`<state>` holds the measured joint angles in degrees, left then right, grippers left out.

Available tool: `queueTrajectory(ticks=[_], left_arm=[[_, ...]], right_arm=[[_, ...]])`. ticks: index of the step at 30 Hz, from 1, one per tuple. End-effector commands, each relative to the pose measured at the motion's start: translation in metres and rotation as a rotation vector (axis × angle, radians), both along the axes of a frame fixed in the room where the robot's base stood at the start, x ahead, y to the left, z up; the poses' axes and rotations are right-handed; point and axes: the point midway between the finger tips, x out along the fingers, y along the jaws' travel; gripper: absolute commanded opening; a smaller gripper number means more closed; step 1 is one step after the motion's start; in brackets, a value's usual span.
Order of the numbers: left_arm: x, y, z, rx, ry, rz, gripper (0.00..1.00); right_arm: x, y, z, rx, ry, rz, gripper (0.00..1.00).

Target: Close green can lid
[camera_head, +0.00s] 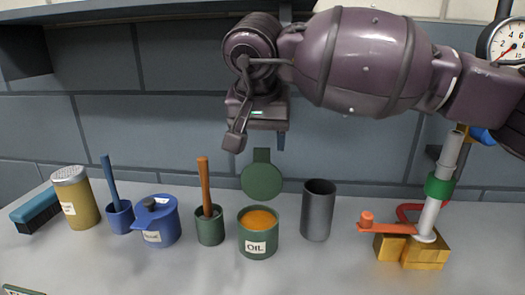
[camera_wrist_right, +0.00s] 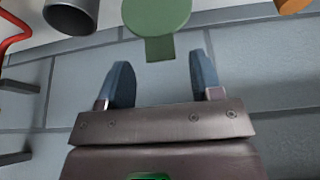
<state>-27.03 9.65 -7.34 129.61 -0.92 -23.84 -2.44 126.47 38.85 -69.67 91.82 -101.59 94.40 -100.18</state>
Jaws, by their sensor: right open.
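The green oil can (camera_head: 257,243) stands on the grey worktop with a white OIL label and orange contents showing at its open top. Its green round lid (camera_head: 262,182) is raised behind the can's rim, with a square tab at its upper edge. My right gripper (camera_head: 259,141) is open and empty, just above the lid's tab. In the right wrist view the lid (camera_wrist_right: 157,15) is at the top centre. Its tab points down towards the space between the open fingers of my right gripper (camera_wrist_right: 163,80). My left gripper is not in view.
A dark grey cylinder (camera_head: 318,212) stands right of the can. A green cup (camera_head: 210,229) with a brown handle and a lidded blue pot (camera_head: 160,225) stand left. A valve with an orange lever (camera_head: 388,228) is at the right. A tiled wall stands behind.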

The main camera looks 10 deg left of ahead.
Motion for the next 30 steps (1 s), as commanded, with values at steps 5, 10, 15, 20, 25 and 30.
queueTrajectory(ticks=[5,10,15,20,25,30], left_arm=[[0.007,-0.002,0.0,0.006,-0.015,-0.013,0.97],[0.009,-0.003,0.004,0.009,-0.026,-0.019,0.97],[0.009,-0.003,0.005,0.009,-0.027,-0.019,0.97],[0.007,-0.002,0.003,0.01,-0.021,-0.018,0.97],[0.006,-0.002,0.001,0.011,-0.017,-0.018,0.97],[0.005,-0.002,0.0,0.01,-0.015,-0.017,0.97]], right_arm=[[0.007,0.0,-0.018,0.001,0.001,0.0,0.6],[0.009,0.0,-0.022,0.002,-0.002,0.001,0.6],[0.009,0.0,-0.021,0.002,-0.004,0.001,0.6],[0.009,0.0,-0.021,0.001,-0.003,0.0,0.47],[0.009,0.0,-0.021,0.001,-0.003,0.0,0.21],[0.009,0.0,-0.021,0.001,-0.002,0.0,0.0]])
